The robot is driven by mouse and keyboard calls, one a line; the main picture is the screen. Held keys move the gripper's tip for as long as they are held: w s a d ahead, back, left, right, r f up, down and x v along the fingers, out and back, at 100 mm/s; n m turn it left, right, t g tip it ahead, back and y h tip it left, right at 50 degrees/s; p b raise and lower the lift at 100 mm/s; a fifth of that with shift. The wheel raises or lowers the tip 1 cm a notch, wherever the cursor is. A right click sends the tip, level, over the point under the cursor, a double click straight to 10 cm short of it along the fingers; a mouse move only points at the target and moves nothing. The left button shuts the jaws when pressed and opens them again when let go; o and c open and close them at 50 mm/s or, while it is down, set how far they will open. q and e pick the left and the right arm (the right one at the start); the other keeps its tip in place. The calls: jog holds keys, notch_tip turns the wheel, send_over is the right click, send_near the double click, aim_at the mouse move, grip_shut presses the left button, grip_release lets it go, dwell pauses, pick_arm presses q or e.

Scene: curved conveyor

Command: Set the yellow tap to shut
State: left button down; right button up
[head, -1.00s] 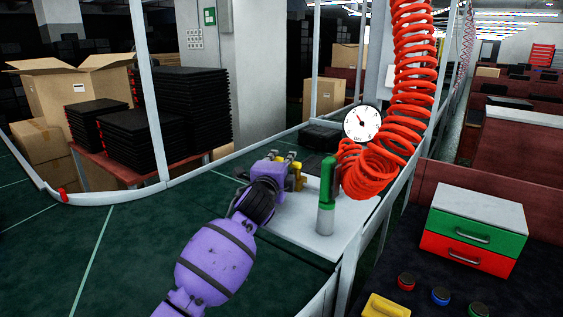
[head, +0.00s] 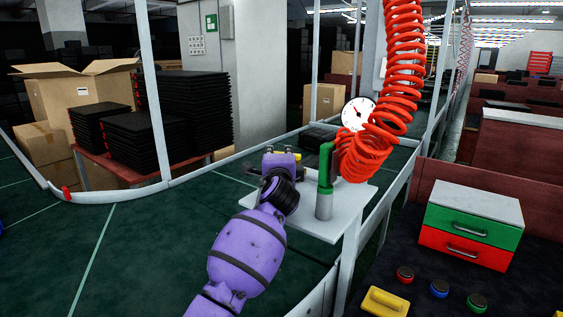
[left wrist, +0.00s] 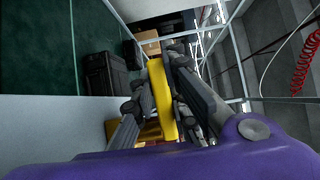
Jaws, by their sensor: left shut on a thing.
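The yellow tap (head: 304,153) is on the white table (head: 349,205), mostly hidden behind my left gripper (head: 283,156) in the head view. In the left wrist view its long yellow handle (left wrist: 162,100) lies between the two dark fingers, and another yellow part (left wrist: 150,132) shows low behind the left finger. My left gripper, also in the left wrist view (left wrist: 163,85), is shut on the handle. How far the tap is turned cannot be told. My right gripper is not in view.
A green-and-grey upright handle piece (head: 325,182) stands close right of the gripper. A red coiled hose (head: 403,80) hangs by a round gauge (head: 357,114). A drawer box (head: 470,225) and several buttons are at the right. The green floor at left is clear.

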pick_arm(q)
jog(key=shift+s+d+f+n+y, duration=0.1)
jog(key=shift+s+n+y, duration=0.1)
jog(key=shift+n+y, duration=0.5)
jog(key=shift+y, duration=0.2)
jog(key=shift+n+y+b, duration=0.3)
jog(key=shift+a+r, duration=0.2)
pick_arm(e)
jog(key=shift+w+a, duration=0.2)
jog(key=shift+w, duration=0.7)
